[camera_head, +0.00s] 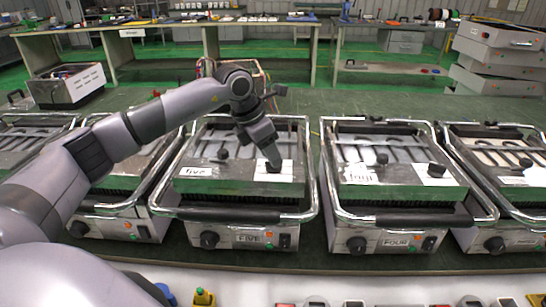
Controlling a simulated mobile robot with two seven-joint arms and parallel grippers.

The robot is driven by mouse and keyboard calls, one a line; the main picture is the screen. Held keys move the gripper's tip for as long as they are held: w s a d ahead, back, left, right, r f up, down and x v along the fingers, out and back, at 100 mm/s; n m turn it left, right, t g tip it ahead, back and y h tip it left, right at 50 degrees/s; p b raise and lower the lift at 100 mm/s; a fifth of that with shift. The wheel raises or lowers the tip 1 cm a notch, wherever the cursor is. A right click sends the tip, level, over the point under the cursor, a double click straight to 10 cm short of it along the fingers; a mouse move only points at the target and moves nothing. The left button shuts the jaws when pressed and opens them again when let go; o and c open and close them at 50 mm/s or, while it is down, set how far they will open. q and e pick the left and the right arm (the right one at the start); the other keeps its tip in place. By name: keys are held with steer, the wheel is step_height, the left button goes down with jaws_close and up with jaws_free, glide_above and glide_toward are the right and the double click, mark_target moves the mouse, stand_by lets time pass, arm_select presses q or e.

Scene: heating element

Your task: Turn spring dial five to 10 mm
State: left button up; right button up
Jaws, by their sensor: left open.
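Heating unit five is a metal grill with a green-edged lid and a front plate marked FIVE (253,238). A handwritten "five" label (197,172) lies on its lid. A white card (287,174) sits at the lid's right side, with a dark dial there mostly hidden by my left gripper (273,164). The gripper comes down from above and is at or just over that dial; I cannot tell whether they touch. Its jaws are open, though the fingers are small in view. The dial's setting and the card's scale cannot be read. My right gripper is out of view.
A small black knob (222,153) stands on the same lid. A black-grip handle bar (250,214) runs along the front, above a round front knob (209,240). Unit four (385,180) stands to the right. Small coloured parts lie along the front white surface (240,280).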

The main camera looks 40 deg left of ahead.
arm_select(q)
steer(key=shift+x, duration=1.1)
jaws_close()
steer(key=shift+m+h, duration=0.3)
steer(key=shift+m, duration=0.2)
steer(key=shift+w+m+h, duration=0.1)
steer(key=shift+m+h, duration=0.2)
steer(key=shift+m, duration=0.7)
steer(key=m+g, duration=0.1)
steer(key=m, duration=0.1)
steer(key=shift+m+h+p, duration=0.3)
steer(key=m+g, duration=0.1)
steer(key=m, duration=0.2)
steer(key=m+g, duration=0.1)
steer(key=m, duration=0.2)
steer(key=shift+w+g+h, duration=0.1)
steer(key=shift+g+h, duration=0.2)
steer(key=shift+h, duration=0.1)
steer(key=shift+a+m, duration=0.1)
steer(key=shift+m, duration=0.2)
